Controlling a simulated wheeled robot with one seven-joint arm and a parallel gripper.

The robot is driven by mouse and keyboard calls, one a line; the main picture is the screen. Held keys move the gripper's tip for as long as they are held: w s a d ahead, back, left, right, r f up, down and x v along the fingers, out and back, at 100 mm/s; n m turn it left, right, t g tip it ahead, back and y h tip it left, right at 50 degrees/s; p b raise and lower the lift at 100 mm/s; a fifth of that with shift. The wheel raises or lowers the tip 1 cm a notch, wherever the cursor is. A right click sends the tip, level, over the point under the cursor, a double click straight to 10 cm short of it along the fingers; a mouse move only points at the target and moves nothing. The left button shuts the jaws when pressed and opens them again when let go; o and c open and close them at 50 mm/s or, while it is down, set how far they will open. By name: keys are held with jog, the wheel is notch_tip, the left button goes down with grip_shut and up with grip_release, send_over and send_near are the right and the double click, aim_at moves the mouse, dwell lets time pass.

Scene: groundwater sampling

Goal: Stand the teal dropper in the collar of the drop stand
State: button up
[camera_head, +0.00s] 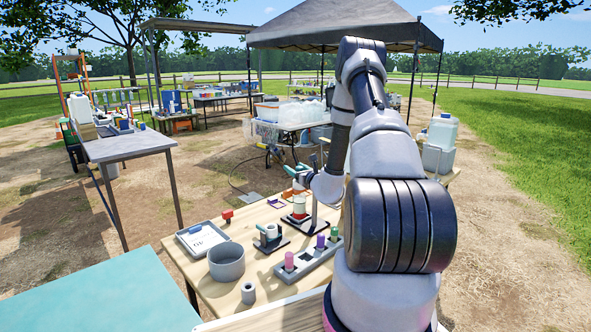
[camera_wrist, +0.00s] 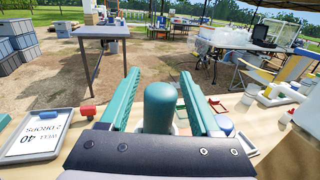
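The teal dropper shows in the wrist view as a dark teal rounded bulb (camera_wrist: 160,106) standing upright between my fingers. My gripper (camera_wrist: 160,76) has two lighter teal fingers, spread apart, with a gap on each side of the bulb. In the head view my gripper (camera_head: 291,182) reaches level toward the left at the drop stand's upper part. The drop stand (camera_head: 314,193) has an upright post on a dark base, with a white and red container low beside it. The collar and the dropper's lower end are hidden, so I cannot tell whether the dropper sits in the collar.
On the wooden table are a labelled tray (camera_head: 201,237), a grey round pot (camera_head: 226,262), a small grey ring-like cup (camera_head: 248,292), a red block (camera_head: 227,215), a small holder (camera_head: 270,236) and a grey rack (camera_head: 308,263) with coloured caps. Free tabletop lies at the front left.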

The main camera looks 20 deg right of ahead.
jog(key=s, duration=1.2)
jog(key=a+r+n+g+y, duration=0.2)
jog(key=a+r+n+y, duration=0.5)
jog(key=a+r+y, duration=0.35)
jog(key=s+a+r+n+g, duration=1.1)
jog(key=s+a+n+g, duration=0.2)
jog(key=s+a+n, duration=0.25)
jog(key=s+d+r+n+t+h, duration=0.4)
jog(key=s+d+r+n+h, duration=0.4)
jog(key=s+h, duration=0.2)
jog(key=shift+s+d+r, duration=0.2)
jog(key=shift+s+d, duration=0.1)
jog(key=shift+s, duration=0.9)
